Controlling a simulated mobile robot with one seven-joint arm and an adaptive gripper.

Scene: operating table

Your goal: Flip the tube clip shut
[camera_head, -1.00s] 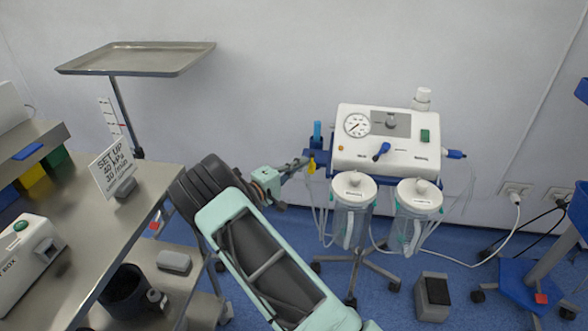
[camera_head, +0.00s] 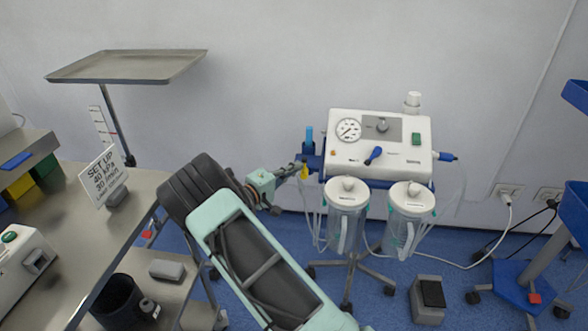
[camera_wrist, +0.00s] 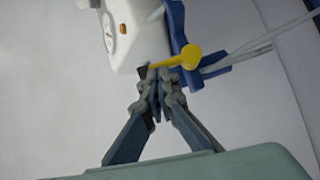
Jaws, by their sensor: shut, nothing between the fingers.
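The yellow tube clip (camera_head: 304,172) is at the left side of the suction machine (camera_head: 378,142), by its blue bracket. It also shows in the wrist view (camera_wrist: 178,57) as a yellow lever with a round end, sticking out to the right over the blue bracket (camera_wrist: 186,78). My gripper (camera_head: 300,168) is right beside the clip. In the wrist view my gripper (camera_wrist: 160,70) has its fingertips together, with nothing between them, at the thin left end of the yellow lever. I cannot tell whether they touch it. Clear tubes (camera_wrist: 250,48) run off to the right behind the clip.
Two clear canisters (camera_head: 345,215) with white lids hang below the machine. A steel table (camera_head: 120,230) with a setup sign (camera_head: 104,176) stands at left. A raised tray (camera_head: 125,68) stands behind it. A blue-based stand (camera_head: 525,280) is at right.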

